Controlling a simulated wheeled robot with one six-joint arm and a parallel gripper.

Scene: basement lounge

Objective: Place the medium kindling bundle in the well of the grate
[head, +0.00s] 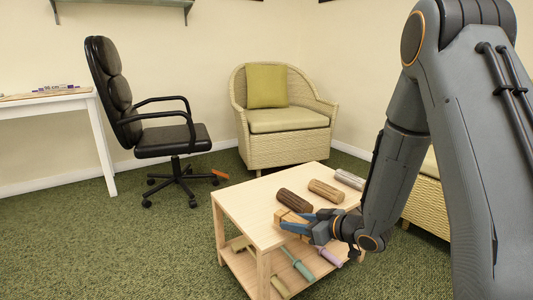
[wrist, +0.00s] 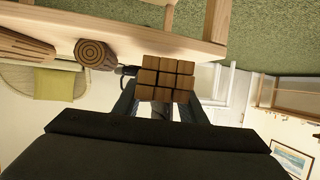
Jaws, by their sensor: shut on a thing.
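My gripper (head: 300,226) has blue fingers and is shut on a kindling bundle (head: 288,219), a block of square tan sticks. It is at the near part of the low wooden table (head: 262,238). In the wrist view, which is upside down, the stick ends of the bundle (wrist: 165,78) show as a grid between the fingers (wrist: 160,108). I cannot tell whether the bundle touches the tabletop, nor its size against other bundles. I cannot make out a grate in either view.
A dark brown log (head: 294,201), a lighter log (head: 325,191) and a grey log (head: 350,179) lie on the tabletop beyond my gripper. Several coloured rolls lie on the lower shelf (head: 280,271). A wicker armchair (head: 284,150) and an office chair (head: 172,140) stand behind.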

